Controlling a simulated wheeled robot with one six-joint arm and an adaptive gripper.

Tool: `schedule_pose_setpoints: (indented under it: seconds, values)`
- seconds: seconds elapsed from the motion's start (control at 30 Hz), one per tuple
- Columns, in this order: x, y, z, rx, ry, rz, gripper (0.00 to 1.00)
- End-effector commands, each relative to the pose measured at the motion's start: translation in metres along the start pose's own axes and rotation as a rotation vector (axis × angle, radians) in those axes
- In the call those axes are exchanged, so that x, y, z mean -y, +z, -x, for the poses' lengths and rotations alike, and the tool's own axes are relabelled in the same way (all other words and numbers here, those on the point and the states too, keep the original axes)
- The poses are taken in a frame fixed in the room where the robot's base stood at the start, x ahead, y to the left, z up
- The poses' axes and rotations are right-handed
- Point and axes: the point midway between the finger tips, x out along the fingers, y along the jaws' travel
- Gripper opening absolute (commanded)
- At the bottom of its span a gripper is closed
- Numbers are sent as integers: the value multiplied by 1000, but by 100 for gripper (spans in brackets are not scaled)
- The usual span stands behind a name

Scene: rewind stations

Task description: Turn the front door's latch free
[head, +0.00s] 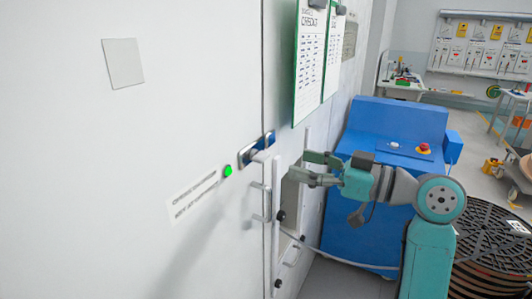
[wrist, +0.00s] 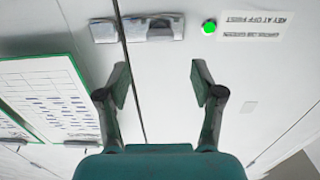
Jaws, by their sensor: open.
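The front door (head: 150,130) is a large white panel, with its edge seam running up the middle of the head view. The latch (head: 256,150) is a metal plate with a knob on that seam. In the wrist view the latch (wrist: 150,28) is at the top, spanning the seam, with a darker piece at its lower edge. My gripper (head: 303,168) is open and empty, to the right of the latch and slightly lower. In the wrist view my gripper (wrist: 160,70) has its fingers spread below the latch, apart from it. I cannot tell the exact gap to the door.
A green light (head: 227,171) and a printed label (head: 193,198) are left of the latch. A pale handle (head: 262,201) stands out below it. Green-framed sheets (head: 312,55) hang at upper right. A blue machine (head: 390,130) is behind my arm.

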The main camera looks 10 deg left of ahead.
Motion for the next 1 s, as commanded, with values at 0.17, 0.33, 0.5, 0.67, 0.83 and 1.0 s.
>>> schedule_pose_setpoints:
  seconds: [0.17,0.33,0.5,0.67,0.83,1.0]
  values:
    - [2,0,-29,0,-4,0,67]
    - [1,0,-59,0,-3,0,67]
    - [1,0,-83,0,-1,-1,67]
    - [0,0,-96,-1,0,-1,67]
    - [0,0,-100,-1,2,0,67]
    - [0,0,-100,-1,2,-1,67]
